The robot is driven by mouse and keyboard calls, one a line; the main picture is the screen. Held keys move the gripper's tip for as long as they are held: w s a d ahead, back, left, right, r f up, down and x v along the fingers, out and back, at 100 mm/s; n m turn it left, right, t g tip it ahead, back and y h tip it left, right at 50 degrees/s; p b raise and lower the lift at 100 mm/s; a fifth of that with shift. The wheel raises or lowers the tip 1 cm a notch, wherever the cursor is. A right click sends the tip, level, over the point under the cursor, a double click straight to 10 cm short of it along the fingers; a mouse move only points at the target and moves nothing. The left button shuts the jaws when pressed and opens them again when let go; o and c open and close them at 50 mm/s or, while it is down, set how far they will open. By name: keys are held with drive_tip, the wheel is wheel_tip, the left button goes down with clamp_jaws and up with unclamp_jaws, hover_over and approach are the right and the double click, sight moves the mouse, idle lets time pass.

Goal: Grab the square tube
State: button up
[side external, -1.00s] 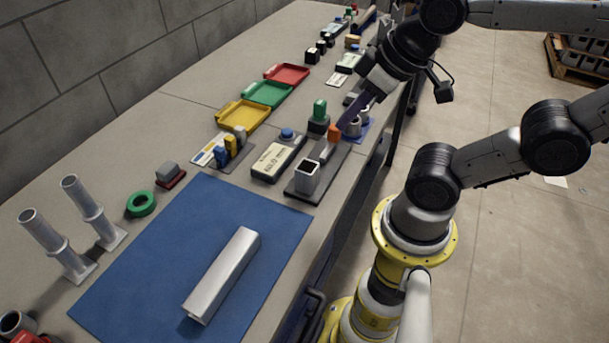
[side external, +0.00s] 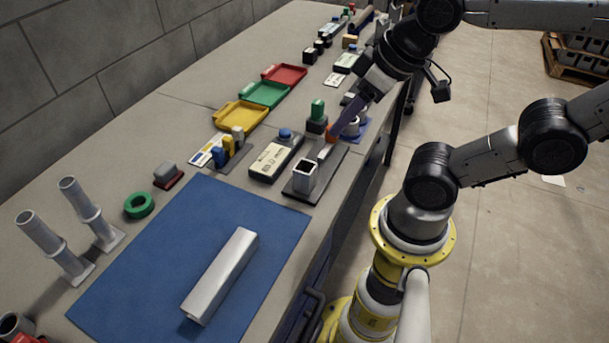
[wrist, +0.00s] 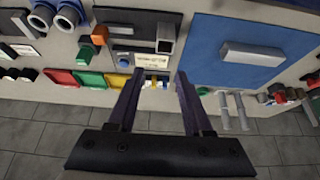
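A long silver square bar (side external: 220,276) lies flat on a blue mat (side external: 140,285); it also shows in the wrist view (wrist: 253,56). A short hollow square tube (side external: 305,177) stands on a dark plate (side external: 328,172) beyond the mat; its open end faces me in the wrist view (wrist: 165,38). My gripper (side external: 337,128) is above the far part of the dark plate, apart from both, with its fingertips over an orange block. In the wrist view its two purple fingers (wrist: 156,80) are apart with nothing between them.
Yellow (side external: 241,115), green (side external: 266,94) and red (side external: 287,75) trays line the wall side. Two upright grey posts (side external: 88,210) and a green ring (side external: 139,205) stand left of the mat. A labelled box (side external: 275,158) is beside the dark plate. The mat around the bar is clear.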

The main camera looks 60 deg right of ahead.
drive_tip(key=o, duration=0.5)
drive_tip(key=shift+c, duration=0.2)
drive_tip(key=m+g, duration=0.6)
drive_tip(key=m, duration=1.2)
hover_over(305, 170)
drive_tip(key=a, duration=0.2)
drive_tip(key=f, duration=0.1)
wheel_tip(305, 170, down, 9)
drive_tip(key=shift+s, duration=0.1)
drive_tip(key=f, duration=0.4)
drive_tip(key=shift+s+d, duration=0.2)
drive_tip(key=shift+s, duration=0.15)
drive_tip(key=shift+f, duration=0.6)
